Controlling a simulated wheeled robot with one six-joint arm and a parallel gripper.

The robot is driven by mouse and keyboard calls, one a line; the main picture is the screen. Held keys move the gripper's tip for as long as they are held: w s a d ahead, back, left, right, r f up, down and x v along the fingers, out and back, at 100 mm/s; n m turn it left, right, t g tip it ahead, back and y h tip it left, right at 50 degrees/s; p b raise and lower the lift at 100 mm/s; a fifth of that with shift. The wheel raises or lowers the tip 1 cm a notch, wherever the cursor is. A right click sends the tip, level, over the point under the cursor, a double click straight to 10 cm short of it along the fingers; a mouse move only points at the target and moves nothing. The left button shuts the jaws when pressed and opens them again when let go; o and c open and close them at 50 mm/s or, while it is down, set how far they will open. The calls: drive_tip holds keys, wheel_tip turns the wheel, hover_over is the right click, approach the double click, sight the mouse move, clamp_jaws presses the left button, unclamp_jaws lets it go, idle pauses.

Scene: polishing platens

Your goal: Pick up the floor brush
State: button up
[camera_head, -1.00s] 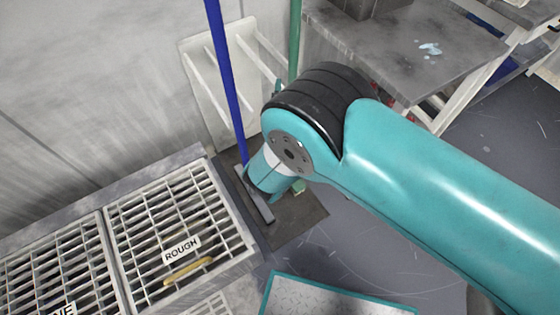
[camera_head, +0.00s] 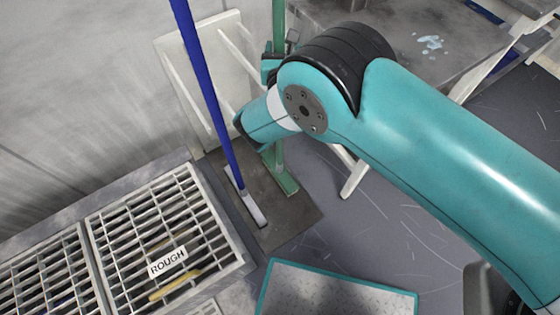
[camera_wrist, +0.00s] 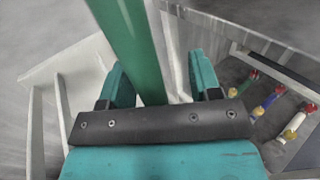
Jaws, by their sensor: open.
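A green floor brush stands upright, its long green handle (camera_head: 278,25) running down behind my arm to a green head (camera_head: 286,182) on a dark mat. In the wrist view, the green handle (camera_wrist: 128,45) passes between the two teal fingers of my gripper (camera_wrist: 160,78), closer to the left finger. My gripper (camera_head: 279,62) is open around the handle in the head view, where my wrist partly hides it. I cannot tell whether a finger touches the handle.
A blue-handled tool (camera_head: 205,80) with a pale flat head stands left of the green one. A white rack (camera_head: 232,50) is behind both. A grey table (camera_head: 410,50) is at right. Grated platens (camera_head: 165,235) are at lower left. A teal-edged plate (camera_head: 335,292) lies in front.

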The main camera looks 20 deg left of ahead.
drive_tip(key=shift+s+a, duration=0.15)
drive_tip(key=shift+a, duration=0.2)
drive_tip(key=shift+c, duration=1)
drive_tip(key=shift+s+a, duration=0.1)
drive_tip(key=shift+a, duration=0.05)
clamp_jaws()
drive_tip(key=shift+r, duration=0.15)
drive_tip(key=shift+r, duration=0.1)
